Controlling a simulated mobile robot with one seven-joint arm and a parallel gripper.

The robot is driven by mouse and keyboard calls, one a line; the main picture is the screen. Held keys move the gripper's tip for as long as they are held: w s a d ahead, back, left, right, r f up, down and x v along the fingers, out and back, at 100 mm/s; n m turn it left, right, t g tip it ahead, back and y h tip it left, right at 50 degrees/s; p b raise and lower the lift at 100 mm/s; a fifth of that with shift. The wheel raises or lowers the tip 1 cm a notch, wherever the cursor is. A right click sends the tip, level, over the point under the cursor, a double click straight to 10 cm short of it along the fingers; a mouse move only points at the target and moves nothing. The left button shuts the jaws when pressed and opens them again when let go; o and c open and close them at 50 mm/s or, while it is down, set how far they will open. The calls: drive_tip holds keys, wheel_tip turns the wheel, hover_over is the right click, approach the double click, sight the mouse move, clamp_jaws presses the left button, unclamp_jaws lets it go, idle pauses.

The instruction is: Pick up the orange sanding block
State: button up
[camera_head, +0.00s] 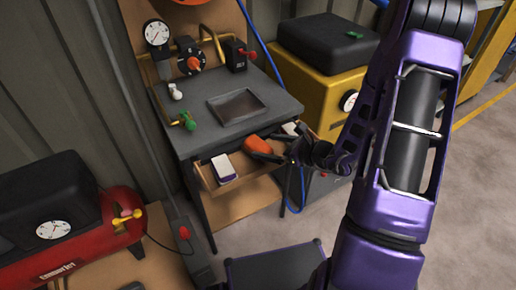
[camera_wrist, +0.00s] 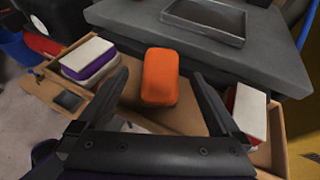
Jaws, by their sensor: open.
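The orange sanding block (camera_wrist: 160,77) stands out between my gripper's two fingers in the wrist view, in or just above an open wooden drawer. My gripper (camera_wrist: 160,95) is open, with a finger on each side of the block and a gap to both. In the head view the orange block (camera_head: 257,145) shows at the tips of my dark gripper (camera_head: 268,150), under the front edge of the grey worktop. I cannot tell whether the block touches the drawer floor.
The drawer (camera_wrist: 190,126) also holds a white and purple block (camera_wrist: 88,60) at left and a white and red block (camera_wrist: 246,112) at right. The grey worktop (camera_head: 195,141) overhangs the drawer's back and bears a shallow metal tray (camera_head: 238,106). A yellow compressor (camera_head: 318,85) stands right of the worktop.

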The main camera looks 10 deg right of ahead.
sight(260, 145)
drive_tip(key=shift+b+x, duration=0.3)
drive_tip(key=shift+x, duration=2.15)
drive_tip(key=shift+c, duration=0.2)
